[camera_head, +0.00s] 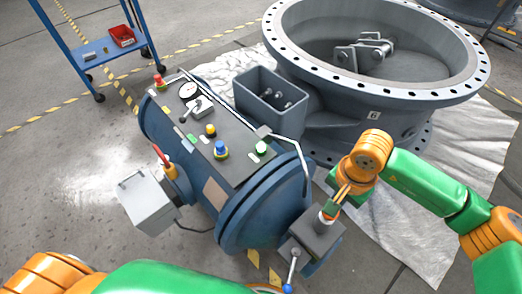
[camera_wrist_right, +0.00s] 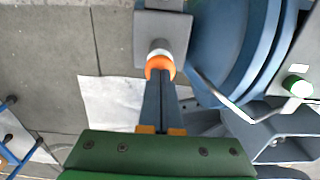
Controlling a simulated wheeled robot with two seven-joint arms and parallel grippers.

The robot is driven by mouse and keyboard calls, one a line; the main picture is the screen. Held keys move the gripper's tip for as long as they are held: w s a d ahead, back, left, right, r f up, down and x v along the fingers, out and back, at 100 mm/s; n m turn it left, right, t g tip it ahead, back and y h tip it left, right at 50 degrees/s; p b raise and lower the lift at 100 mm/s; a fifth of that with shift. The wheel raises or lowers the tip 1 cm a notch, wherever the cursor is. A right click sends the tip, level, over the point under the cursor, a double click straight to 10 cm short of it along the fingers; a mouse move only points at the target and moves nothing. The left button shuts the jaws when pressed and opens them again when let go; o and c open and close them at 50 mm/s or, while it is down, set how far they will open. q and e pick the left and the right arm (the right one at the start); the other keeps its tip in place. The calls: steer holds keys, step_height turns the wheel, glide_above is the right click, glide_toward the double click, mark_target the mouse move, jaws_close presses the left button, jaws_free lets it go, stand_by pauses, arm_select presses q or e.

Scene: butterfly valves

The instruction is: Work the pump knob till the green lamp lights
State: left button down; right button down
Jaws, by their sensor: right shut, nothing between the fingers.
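A knob with an orange ring and pale band (camera_wrist_right: 160,66) sits on a short stem on a grey box (camera_head: 314,236) at the near right end of the blue tank. My right gripper (camera_head: 333,207) is shut and empty. Its fingertips, also in the right wrist view (camera_wrist_right: 161,84), are at the orange ring, seemingly touching or just short of it. My left gripper is out of view.
The blue tank (camera_head: 233,218) carries a gauge (camera_head: 188,90) and several coloured controls. A bent grey bar (camera_head: 290,139) passes near the green cap. A blue-tipped lever (camera_head: 291,268) stands below the grey box. A large flanged valve (camera_head: 400,118) stands behind.

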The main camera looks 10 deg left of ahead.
steer(key=shift+f, duration=0.2)
steer(key=shift+r+p, duration=0.95)
steer(key=shift+r, duration=0.7)
step_height(320, 180, up, 8)
steer(key=p, duration=0.5)
steer(key=shift+a, duration=0.1)
